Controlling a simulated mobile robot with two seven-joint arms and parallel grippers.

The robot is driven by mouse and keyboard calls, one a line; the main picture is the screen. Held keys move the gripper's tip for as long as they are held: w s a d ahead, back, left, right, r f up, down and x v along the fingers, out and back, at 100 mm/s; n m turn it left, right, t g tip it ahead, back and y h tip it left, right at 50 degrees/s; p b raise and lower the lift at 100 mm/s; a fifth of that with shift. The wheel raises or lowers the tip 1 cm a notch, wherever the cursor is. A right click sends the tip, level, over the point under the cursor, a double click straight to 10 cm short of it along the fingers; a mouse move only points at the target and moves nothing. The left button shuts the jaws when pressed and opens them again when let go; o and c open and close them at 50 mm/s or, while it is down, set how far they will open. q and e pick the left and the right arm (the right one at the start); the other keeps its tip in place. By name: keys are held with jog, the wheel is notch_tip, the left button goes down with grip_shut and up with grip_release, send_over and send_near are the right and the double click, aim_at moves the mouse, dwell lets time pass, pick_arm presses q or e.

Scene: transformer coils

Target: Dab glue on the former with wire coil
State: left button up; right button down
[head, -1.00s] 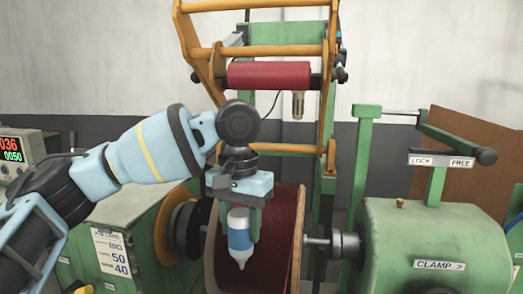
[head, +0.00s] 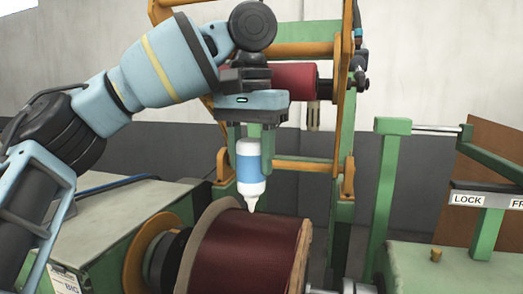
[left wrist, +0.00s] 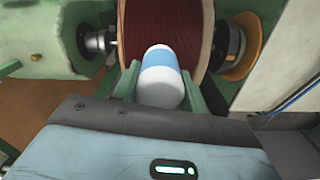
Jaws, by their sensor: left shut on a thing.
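My left gripper (head: 252,150) is shut on a white glue bottle with a blue band (head: 250,172). The bottle hangs upright with its nozzle pointing down, just above the top of the wound coil in the head view; whether the tip touches cannot be told. The former with wire coil (head: 243,255) is a drum of dark red wire between pale wooden flanges, mounted on the winding machine. In the left wrist view the bottle (left wrist: 162,75) sits between the green fingers, with the coil (left wrist: 150,25) beyond it. My right gripper is not in view.
An orange frame (head: 221,150) with a red roller (head: 297,78) stands behind the coil. A green clamp housing (head: 440,268) with a LOCK lever plate (head: 485,201) is on the right. A green machine cabinet (head: 115,230) is on the left.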

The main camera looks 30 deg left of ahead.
aim_at(250, 188)
pick_arm(q)
jog(key=shift+s+f, duration=0.15)
jog(key=shift+s, duration=0.3)
jog(key=shift+w+f, duration=0.2)
jog(key=shift+f, duration=2.2)
jog(key=shift+f, duration=0.35)
jog(key=shift+r, duration=0.1)
jog(key=shift+r, duration=2.45)
